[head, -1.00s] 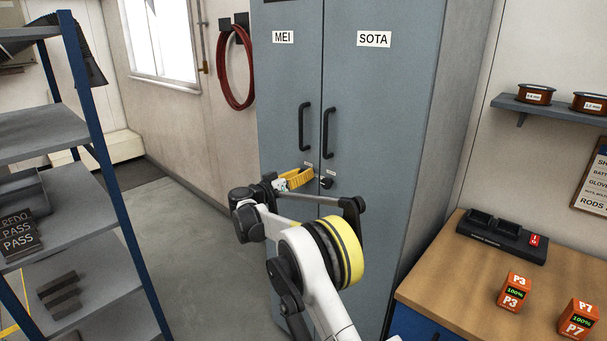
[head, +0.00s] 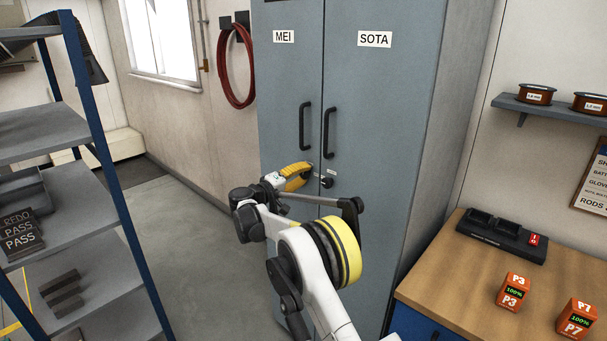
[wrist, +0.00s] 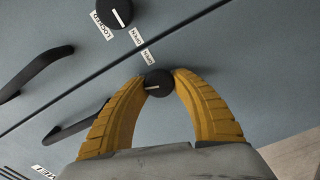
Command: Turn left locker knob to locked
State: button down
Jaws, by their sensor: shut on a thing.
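The grey locker (head: 380,110) has a left door labelled MEI and a right door labelled SOTA. The left locker knob (wrist: 158,84) is a round black knob with a white mark, on the MEI side of the seam. My gripper (wrist: 159,78) is shut on it, one yellow finger on each side. The mark points left in the wrist view, away from the OPEN label (wrist: 148,57); no LOCKED label shows beside this knob. In the head view my gripper (head: 309,173) is at the left door's edge, and the left knob is largely hidden.
The right locker knob (wrist: 115,13), with LOCKED and OPEN labels, sits close by across the seam. Black door handles (head: 304,127) are above the knobs. A shelf rack (head: 60,205) stands at left, a wooden bench (head: 455,285) at right. Floor (head: 195,210) is clear between rack and locker.

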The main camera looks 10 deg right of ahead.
jog(key=shift+n, duration=1.6)
jog(key=c, duration=1)
grip_release()
jog(key=shift+a, duration=0.1)
jog(key=v, duration=1.2)
